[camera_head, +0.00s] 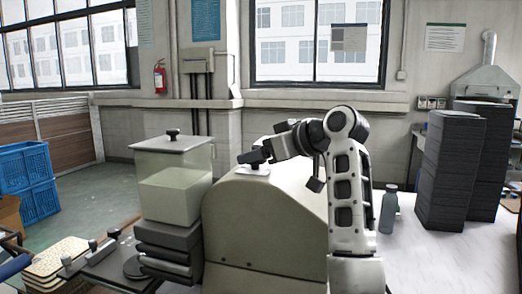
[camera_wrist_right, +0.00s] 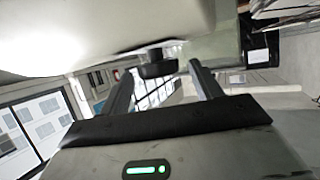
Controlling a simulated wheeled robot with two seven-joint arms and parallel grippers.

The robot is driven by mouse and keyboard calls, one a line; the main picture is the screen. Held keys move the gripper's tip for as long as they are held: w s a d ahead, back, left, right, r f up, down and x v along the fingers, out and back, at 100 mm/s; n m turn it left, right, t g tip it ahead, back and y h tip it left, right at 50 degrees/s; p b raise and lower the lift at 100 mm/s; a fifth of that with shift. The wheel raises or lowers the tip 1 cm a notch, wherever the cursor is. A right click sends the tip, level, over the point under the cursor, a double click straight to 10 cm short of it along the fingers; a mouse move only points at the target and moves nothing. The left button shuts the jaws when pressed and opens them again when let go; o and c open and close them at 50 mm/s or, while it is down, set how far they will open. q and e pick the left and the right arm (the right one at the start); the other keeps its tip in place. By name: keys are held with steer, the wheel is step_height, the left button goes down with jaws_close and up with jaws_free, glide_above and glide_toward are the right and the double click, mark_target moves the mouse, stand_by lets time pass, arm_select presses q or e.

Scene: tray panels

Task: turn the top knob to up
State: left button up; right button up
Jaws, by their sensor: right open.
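The beige machine (camera_head: 265,225) stands in the middle of the head view. A small dark knob (camera_head: 250,157) is on a light plate on its top. My right gripper (camera_head: 262,158) reaches over from the right and is at this knob, partly overlapping it. In the right wrist view the black knob (camera_wrist_right: 157,67) shows between the two spread fingers of my right gripper (camera_wrist_right: 160,75), with gaps at its sides. I cannot tell which way the knob points. My left gripper is not in view.
A clear container (camera_head: 178,185) with a knobbed lid (camera_head: 172,142) stands left of the machine on dark trays. A grey bottle (camera_head: 389,210) and tall dark stacks (camera_head: 450,170) stand to the right. Blue crates (camera_head: 27,180) are at the far left.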

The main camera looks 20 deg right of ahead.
steer(key=shift+w+f, duration=0.1)
steer(key=c, duration=1)
steer(key=shift+o, duration=0.2)
steer(key=shift+m+h, duration=0.3)
steer(key=m+t+h, duration=0.1)
steer(key=m+h, duration=0.1)
steer(key=m+t+h, duration=0.1)
steer(key=m+h, duration=0.1)
steer(key=shift+a+h, duration=0.4)
steer(key=m+h, duration=0.4)
steer(key=h, duration=0.1)
steer(key=shift+a+m, duration=0.4)
steer(key=m+h, duration=0.1)
steer(key=m+g+h, duration=0.1)
steer(key=m+h, duration=0.1)
steer(key=m+g+h, duration=0.1)
steer(key=h, duration=0.1)
steer(key=shift+a+m, duration=0.3)
steer(key=m+g+h, duration=0.1)
steer(key=m+g, duration=0.1)
steer(key=m+g+h, duration=0.2)
steer(key=shift+w+a+m+h, duration=0.15)
steer(key=shift+w+m+h, duration=0.05)
steer(key=shift+m+h, duration=0.1)
steer(key=shift+g, duration=0.4)
